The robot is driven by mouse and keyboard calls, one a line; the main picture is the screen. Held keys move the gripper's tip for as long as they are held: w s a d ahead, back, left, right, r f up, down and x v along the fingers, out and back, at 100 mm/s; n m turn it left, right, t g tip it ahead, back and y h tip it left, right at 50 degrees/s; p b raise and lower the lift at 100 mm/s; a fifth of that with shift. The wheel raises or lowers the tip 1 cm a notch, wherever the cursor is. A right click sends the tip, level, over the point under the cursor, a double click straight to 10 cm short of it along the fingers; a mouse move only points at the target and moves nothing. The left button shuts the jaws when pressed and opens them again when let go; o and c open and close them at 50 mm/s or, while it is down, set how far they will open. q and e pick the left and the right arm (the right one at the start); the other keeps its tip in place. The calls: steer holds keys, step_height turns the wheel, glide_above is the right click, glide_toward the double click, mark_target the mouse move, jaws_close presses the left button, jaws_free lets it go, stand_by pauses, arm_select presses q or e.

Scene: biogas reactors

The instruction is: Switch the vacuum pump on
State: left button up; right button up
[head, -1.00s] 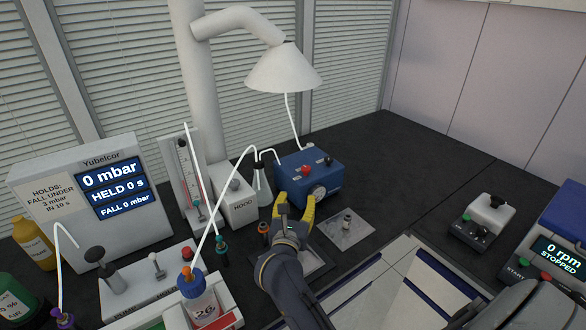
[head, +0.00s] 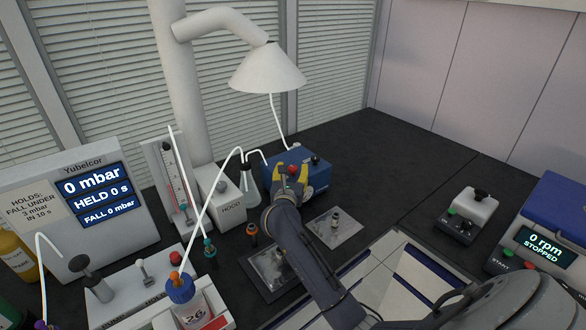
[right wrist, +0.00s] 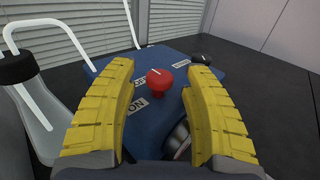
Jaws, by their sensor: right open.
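The blue vacuum pump (head: 314,183) stands at the back of the bench under the white hood cone. Its red knob (head: 292,169) sits on top and also shows in the right wrist view (right wrist: 159,82), beside a label that reads ON. A black knob (head: 315,160) is at the pump's far corner. My right gripper (head: 290,175) has yellow fingers and is at the pump's top. In the right wrist view its open fingers (right wrist: 158,80) stand either side of the red knob; whether they touch it cannot be told. My left gripper is not in view.
A flask (head: 250,190) with white tubing stands just left of the pump, also in the right wrist view (right wrist: 30,100). The hood box (head: 222,195) is further left. A small metal plate (head: 336,228) lies in front. Bare bench lies right of the pump.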

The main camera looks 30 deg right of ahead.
steer(key=shift+x, duration=0.8)
jaws_close()
steer(key=shift+r, duration=0.1)
